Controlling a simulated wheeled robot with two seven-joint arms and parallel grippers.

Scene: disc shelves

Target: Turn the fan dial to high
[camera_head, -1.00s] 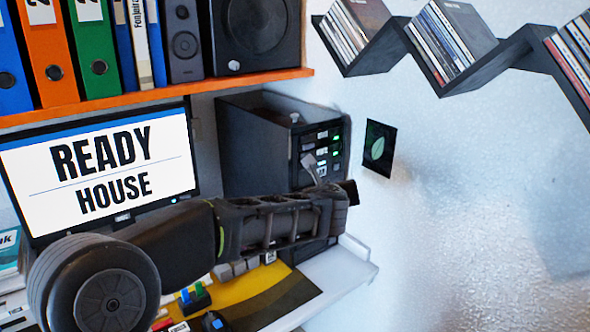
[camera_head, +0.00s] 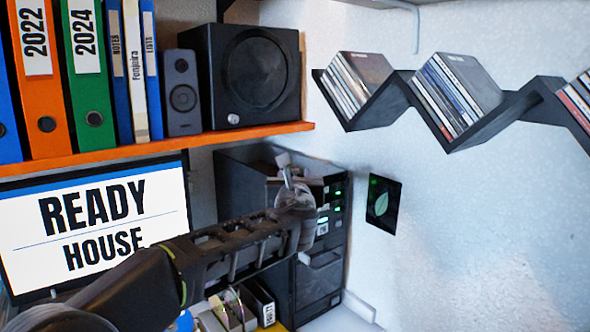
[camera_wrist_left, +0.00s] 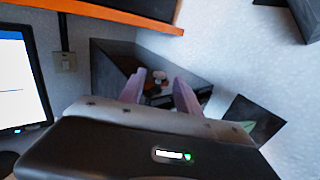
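A black tower case (camera_head: 320,285) with green lights on its front panel stands against the wall under the orange shelf. My left gripper (camera_head: 287,172) is raised in front of the tower's upper part and hides some of it. In the left wrist view the two fingers of the left gripper (camera_wrist_left: 160,92) stand apart, with small pale and orange parts of the tower visible between them. I cannot make out a fan dial clearly; it may be hidden by the gripper or too small. My right gripper is not in view.
An orange shelf (camera_head: 268,131) carries binders and speakers above the tower. A monitor (camera_head: 95,225) reading READY HOUSE is at left. A black zigzag rack (camera_head: 450,125) with discs and a black leaf card (camera_head: 383,203) are on the right wall. The lower right wall is bare.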

